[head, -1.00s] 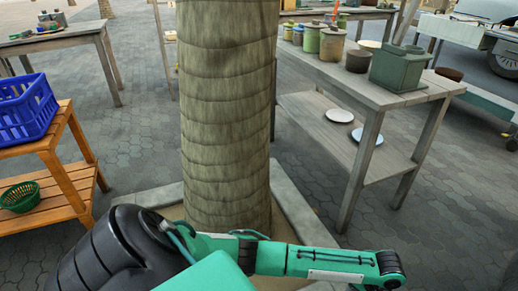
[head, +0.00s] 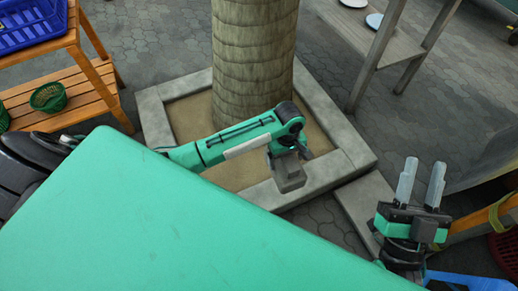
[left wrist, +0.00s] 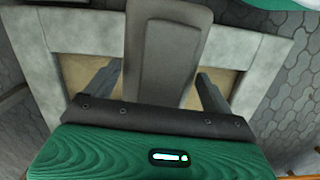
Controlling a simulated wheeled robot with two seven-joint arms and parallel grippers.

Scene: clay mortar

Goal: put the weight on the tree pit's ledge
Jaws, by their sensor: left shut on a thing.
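The weight (head: 288,178) is a grey block held by my left gripper (head: 287,158). In the head view it appears over the front part of the tree pit's ledge (head: 326,171). The ledge is a pale concrete square frame around sandy soil and a trunk. I cannot tell if the weight touches it. In the left wrist view the weight (left wrist: 168,50) sits between the fingers of my left gripper (left wrist: 155,85), with ledge (left wrist: 232,45) and soil beyond. My right gripper (head: 420,182) is open and empty, right of the pit.
The tree trunk (head: 254,60) rises from the pit behind my left gripper. A wooden shelf (head: 65,75) with a blue crate (head: 30,22) and green baskets (head: 48,97) stands left. A grey table (head: 375,38) stands behind right.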

